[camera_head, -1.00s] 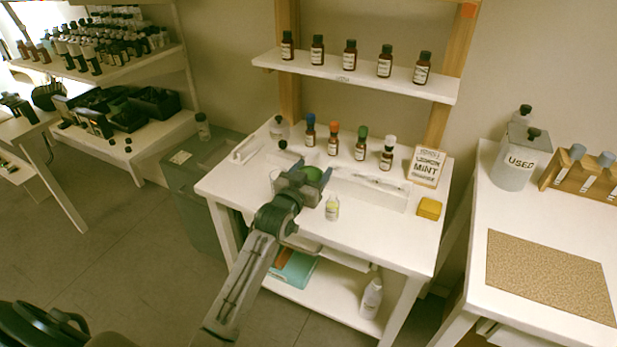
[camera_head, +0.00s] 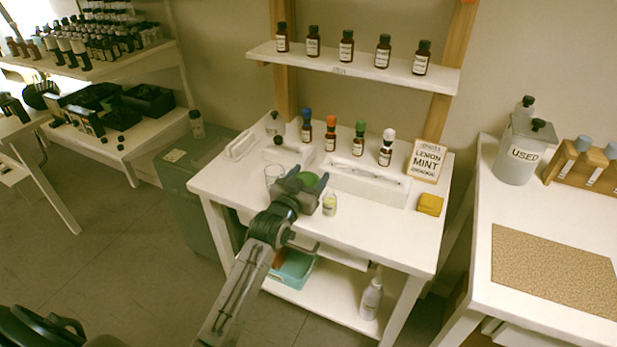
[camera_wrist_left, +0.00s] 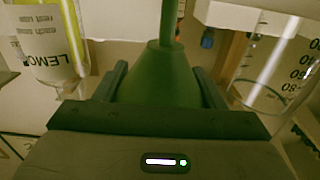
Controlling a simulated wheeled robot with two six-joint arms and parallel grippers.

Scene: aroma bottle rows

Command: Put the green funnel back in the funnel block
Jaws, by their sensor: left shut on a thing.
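My left gripper (camera_head: 312,181) is shut on the green funnel (camera_wrist_left: 165,75), above the front middle of the white table (camera_head: 375,236). In the left wrist view the funnel's cone sits between both fingers and its narrow stem points to the top of the picture. In the head view the gripper hides most of the funnel. A low white block (camera_head: 290,153) stands behind the gripper, with a dark-capped thing at it; I cannot tell for sure that it is the funnel block. It seems to show in the left wrist view (camera_wrist_left: 250,18). My right gripper is not in view.
A glass beaker (camera_head: 273,174) stands close left of the gripper, and a small yellow-liquid vial (camera_head: 329,204) close right. A long white tray (camera_head: 366,187) and several capped bottles stand behind. A yellow sponge (camera_head: 430,205) lies right. The table's front right is clear.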

